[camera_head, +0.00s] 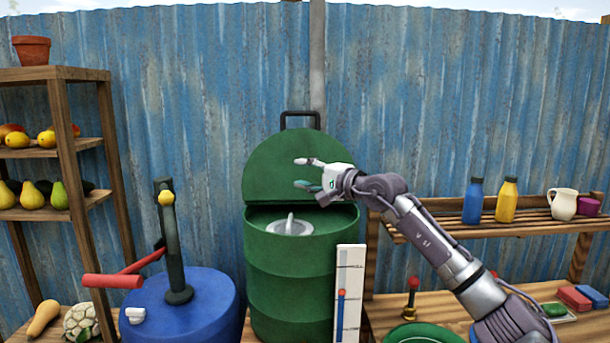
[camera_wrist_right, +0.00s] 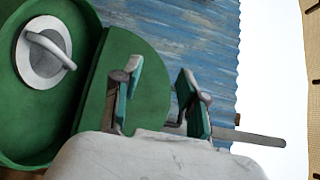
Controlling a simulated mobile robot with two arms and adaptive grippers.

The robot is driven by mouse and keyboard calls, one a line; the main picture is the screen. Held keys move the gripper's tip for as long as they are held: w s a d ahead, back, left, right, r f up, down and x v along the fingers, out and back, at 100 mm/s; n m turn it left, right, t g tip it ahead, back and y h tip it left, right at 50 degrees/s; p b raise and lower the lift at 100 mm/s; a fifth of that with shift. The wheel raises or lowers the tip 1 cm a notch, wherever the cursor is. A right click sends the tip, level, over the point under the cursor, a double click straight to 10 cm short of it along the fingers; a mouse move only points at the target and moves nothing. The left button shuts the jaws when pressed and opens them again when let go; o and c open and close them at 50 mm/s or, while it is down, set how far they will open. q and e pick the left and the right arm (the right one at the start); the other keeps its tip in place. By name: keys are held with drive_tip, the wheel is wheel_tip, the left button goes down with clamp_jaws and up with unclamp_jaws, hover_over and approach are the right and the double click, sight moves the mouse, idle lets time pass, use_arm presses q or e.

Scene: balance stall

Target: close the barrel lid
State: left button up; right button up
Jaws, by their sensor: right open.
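The green barrel (camera_head: 290,285) stands at the centre of the head view. Its green lid (camera_head: 270,165) is raised upright at the back, with a dark handle (camera_head: 300,116) on its top edge. Inside the barrel top is a pale round piece with a grey handle (camera_head: 290,226), which also shows in the right wrist view (camera_wrist_right: 45,52). My right gripper (camera_head: 302,173) is open and empty in front of the lid, above the barrel's right side. In the wrist view its fingers (camera_wrist_right: 160,100) stand apart with the lid (camera_wrist_right: 140,75) behind them. My left gripper is not in view.
A blue drum (camera_head: 205,310) with a dark post and red lever (camera_head: 112,281) stands at the left. A white gauge board (camera_head: 349,290) stands by the barrel's right front. Shelves with fruit (camera_head: 60,170) and with bottles (camera_head: 473,200) flank it. A corrugated wall is behind.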

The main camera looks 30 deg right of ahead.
drive_tip(key=v, duration=1.2)
drive_tip(key=shift+f, duration=0.1)
